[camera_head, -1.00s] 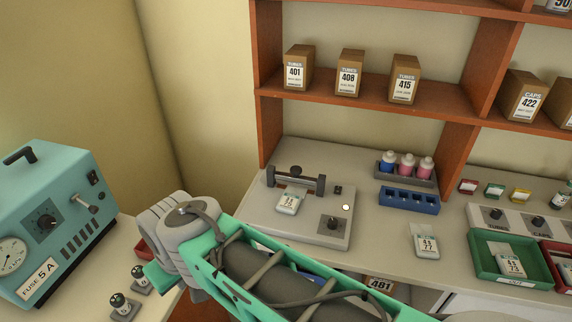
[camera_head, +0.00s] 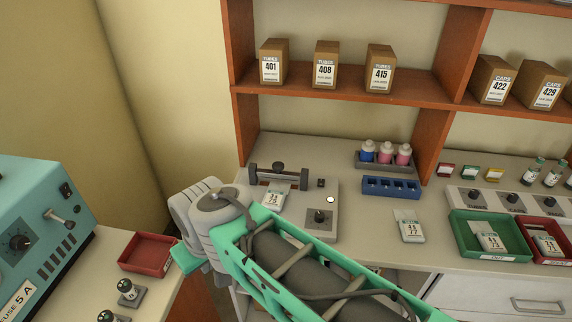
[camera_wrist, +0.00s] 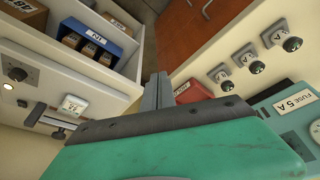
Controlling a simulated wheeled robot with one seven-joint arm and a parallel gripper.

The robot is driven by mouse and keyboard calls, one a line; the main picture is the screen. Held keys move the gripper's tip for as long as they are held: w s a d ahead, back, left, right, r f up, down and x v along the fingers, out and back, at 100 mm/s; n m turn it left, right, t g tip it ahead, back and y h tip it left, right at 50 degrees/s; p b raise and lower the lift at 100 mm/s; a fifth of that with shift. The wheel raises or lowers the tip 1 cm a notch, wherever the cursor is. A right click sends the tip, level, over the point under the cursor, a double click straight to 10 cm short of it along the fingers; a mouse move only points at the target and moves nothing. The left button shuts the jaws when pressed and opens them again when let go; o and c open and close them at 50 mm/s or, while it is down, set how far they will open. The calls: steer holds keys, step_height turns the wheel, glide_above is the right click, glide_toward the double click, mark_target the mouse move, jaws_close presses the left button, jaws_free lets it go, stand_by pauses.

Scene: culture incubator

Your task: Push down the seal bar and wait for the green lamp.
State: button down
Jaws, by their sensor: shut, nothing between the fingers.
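The bar appears raised. A labelled pouch (camera_head: 272,200) lies at the bar's front side. A knob (camera_head: 319,217), a pale round lamp or button (camera_head: 331,199) and a small dark part (camera_head: 321,183) sit on its right; none shows green. In the wrist view, the pouch (camera_wrist: 73,104) and bar (camera_wrist: 58,128) are at the left. My gripper (camera_wrist: 157,90) is shut and empty, apart from the sealer. The head view does not show its fingertips.
A teal fuse box (camera_head: 40,225) and a red tray (camera_head: 148,251) are at the left. A blue rack (camera_head: 390,187), a bottle holder (camera_head: 384,163), another pouch (camera_head: 411,228) and a green tray (camera_head: 462,240) stand right of the sealer. Shelves with boxes are above.

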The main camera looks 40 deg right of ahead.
steer(key=w+d+r+m+p, duration=0.15)
steer(key=w+d+r, duration=0.25)
steer(key=w, duration=0.4)
step_height(320, 180, up, 5)
steer(key=m+t+y+p, duration=0.2)
steer(key=m+t+p, duration=0.2)
steer(key=m+t, duration=0.1)
glide_above(281, 166)
steer(key=shift+r, duration=0.1)
step_height(281, 166, down, 8)
steer(key=b, duration=0.7)
steer(key=shift+w+b, duration=0.1)
steer(key=shift+b, duration=0.3)
steer(key=shift+f, duration=0.45)
